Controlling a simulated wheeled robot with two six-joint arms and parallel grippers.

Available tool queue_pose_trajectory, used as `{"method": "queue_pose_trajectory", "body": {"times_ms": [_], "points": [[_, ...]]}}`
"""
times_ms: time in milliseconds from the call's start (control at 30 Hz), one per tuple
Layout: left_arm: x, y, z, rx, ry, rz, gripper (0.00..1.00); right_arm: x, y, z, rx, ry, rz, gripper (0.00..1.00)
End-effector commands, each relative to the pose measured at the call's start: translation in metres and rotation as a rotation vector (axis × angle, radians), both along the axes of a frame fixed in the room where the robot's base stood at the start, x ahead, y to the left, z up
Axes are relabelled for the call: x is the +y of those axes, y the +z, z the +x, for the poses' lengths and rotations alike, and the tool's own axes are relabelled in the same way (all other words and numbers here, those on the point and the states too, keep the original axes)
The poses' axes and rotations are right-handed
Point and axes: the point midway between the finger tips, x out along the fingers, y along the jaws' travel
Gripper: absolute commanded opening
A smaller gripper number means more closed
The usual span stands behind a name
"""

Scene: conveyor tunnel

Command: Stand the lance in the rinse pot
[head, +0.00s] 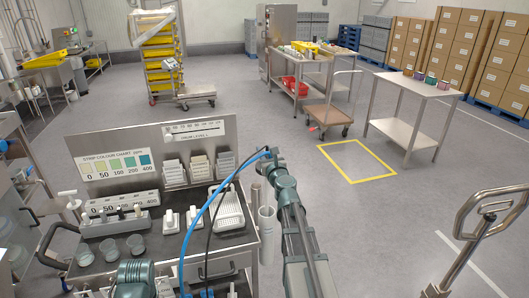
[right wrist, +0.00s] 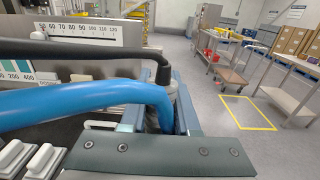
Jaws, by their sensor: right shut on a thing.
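My right gripper (head: 272,163) is at the right end of the dark trolley, above its top, and is shut on the lance. In the right wrist view the lance shows as a grey piece (right wrist: 172,88) between the fingers, with a blue hose crossing in front. Most of the lance is hidden by the gripper and hose. A pale upright tube (head: 266,238), which looks like the rinse pot, hangs at the trolley's right side, below and close to my gripper. I cannot tell whether the lance touches it. My left arm shows at the bottom left; its gripper is out of view.
The trolley carries a strip colour chart (head: 117,164), clear cups (head: 136,245), white blocks (head: 171,221) and a white ribbed rack (head: 229,208). The blue hose (head: 208,205) arches over its top.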

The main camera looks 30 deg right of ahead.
Motion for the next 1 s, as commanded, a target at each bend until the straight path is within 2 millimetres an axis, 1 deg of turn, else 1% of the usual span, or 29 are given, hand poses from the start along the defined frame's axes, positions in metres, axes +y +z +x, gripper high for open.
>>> {"method": "queue_pose_trajectory", "body": {"times_ms": [33,700,800,1000], "points": [[0.000,-0.007,0.000,0.000,0.000,0.000,0.50,0.000,-0.007,0.000,0.000,0.000,0.000,0.00],[0.000,-0.052,0.000,0.000,0.000,0.000,0.50,0.000,-0.051,0.000,0.000,0.000,0.000,0.00],[0.000,-0.055,0.000,0.000,0.000,0.000,0.50,0.000,-0.055,0.000,0.000,0.000,0.000,0.00],[0.000,-0.054,0.000,0.000,0.000,0.000,0.50,0.000,-0.054,0.000,0.000,0.000,0.000,0.00]]}}
